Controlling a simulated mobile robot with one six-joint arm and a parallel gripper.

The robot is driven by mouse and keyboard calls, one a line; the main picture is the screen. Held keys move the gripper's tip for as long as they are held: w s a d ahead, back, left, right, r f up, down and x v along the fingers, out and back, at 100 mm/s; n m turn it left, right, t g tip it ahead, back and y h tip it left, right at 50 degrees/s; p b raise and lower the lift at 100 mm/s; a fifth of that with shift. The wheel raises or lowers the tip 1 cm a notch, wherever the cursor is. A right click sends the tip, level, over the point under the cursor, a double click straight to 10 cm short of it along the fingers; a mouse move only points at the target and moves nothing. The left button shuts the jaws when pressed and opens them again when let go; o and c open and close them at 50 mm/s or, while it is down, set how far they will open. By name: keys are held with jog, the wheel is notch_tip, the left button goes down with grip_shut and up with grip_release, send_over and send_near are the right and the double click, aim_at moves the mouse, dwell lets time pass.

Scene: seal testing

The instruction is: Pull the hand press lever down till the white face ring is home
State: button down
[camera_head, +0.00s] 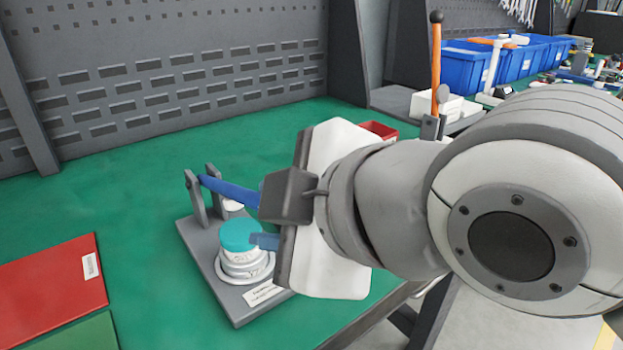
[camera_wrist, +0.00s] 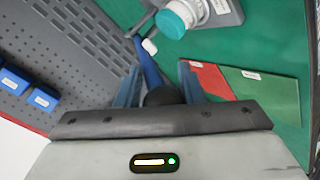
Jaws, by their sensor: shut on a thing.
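The hand press stands on a grey base plate (camera_head: 207,262) with two uprights. Its blue lever (camera_head: 228,191) runs from the uprights to my gripper (camera_head: 264,215), slightly sloping down toward it. In the wrist view the lever (camera_wrist: 148,65) ends in a dark knob (camera_wrist: 164,97) between the fingers of my gripper (camera_wrist: 160,86), which is shut on it. A teal cap (camera_head: 240,235) sits on a white stepped stack (camera_head: 243,262) on the base. A white plunger (camera_head: 232,205) hangs under the lever, apart from the cap. I cannot tell which white part is the face ring.
A red panel (camera_head: 50,290) and a green panel (camera_head: 75,335) lie at the left. A red bin (camera_head: 378,130) and an upright orange lever (camera_head: 436,70) stand behind my arm. Blue bins (camera_head: 470,68) are at the back right. The green bench behind the press is clear.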

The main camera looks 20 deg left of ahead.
jog(key=shift+s+d+f+b, duration=0.15)
jog(key=shift+f+b, duration=0.15)
jog(key=shift+f, duration=0.5)
jog(key=shift+s+d+f+b, duration=0.1)
jog(key=shift+f+b, duration=0.15)
jog(key=shift+f, duration=0.5)
jog(key=c, duration=1.2)
grip_release()
jog(key=shift+w, duration=0.1)
jog(key=shift+o, duration=0.6)
jog(key=shift+w+a, duration=0.1)
jog(key=shift+a, duration=0.1)
jog(key=shift+d+r, duration=0.15)
jog(key=shift+r, duration=0.1)
jog(key=p+v, duration=0.2)
jog(key=v, duration=0.5)
jog(key=shift+s+d+p, duration=0.2)
jog(key=shift+d+p, duration=0.05)
jog(key=shift+p, duration=0.15)
jog(key=shift+r, duration=0.2)
